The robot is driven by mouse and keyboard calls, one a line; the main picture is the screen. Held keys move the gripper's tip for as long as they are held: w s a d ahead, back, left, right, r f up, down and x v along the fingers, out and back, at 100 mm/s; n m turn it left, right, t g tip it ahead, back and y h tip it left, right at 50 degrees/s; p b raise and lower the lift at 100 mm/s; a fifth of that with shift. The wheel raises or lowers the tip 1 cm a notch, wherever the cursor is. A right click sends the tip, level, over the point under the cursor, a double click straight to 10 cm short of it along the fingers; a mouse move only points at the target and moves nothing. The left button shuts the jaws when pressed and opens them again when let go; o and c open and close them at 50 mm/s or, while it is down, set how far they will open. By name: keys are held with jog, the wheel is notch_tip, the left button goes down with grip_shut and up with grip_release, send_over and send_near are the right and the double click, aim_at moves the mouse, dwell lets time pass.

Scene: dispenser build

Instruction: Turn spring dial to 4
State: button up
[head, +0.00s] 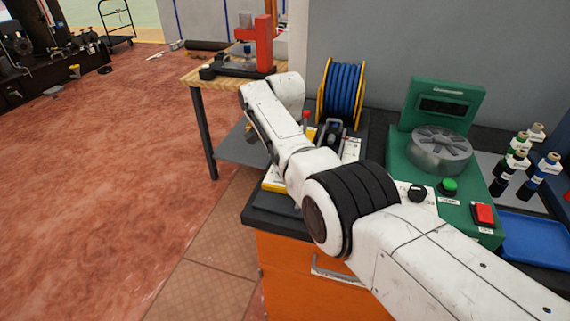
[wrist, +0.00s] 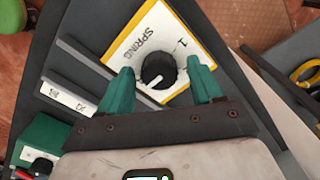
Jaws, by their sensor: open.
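The spring dial (wrist: 158,70) is a round black knob on a white plate (wrist: 186,42) with yellow edges, in the wrist view. The plate reads SPRING, and a figure 1 stands up and right of the knob. A white mark on the knob points to the lower left; no other figure is readable. My gripper (wrist: 159,74) is open, its teal fingers on either side of the knob in the picture. I cannot tell whether they touch it. In the head view my arm hides the dial, and my fingers cannot be made out.
A green machine (head: 391,152) with a grey disc, a green button (head: 449,186) and a red button (head: 484,214) stands right of my arm. A blue wire spool (head: 342,92) stands behind it. Several bottles and a blue tray (head: 537,238) are at far right. The floor at left is open.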

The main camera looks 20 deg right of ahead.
notch_tip(320, 180, up, 10)
jog(key=shift+r, duration=0.25)
dwell(0.5)
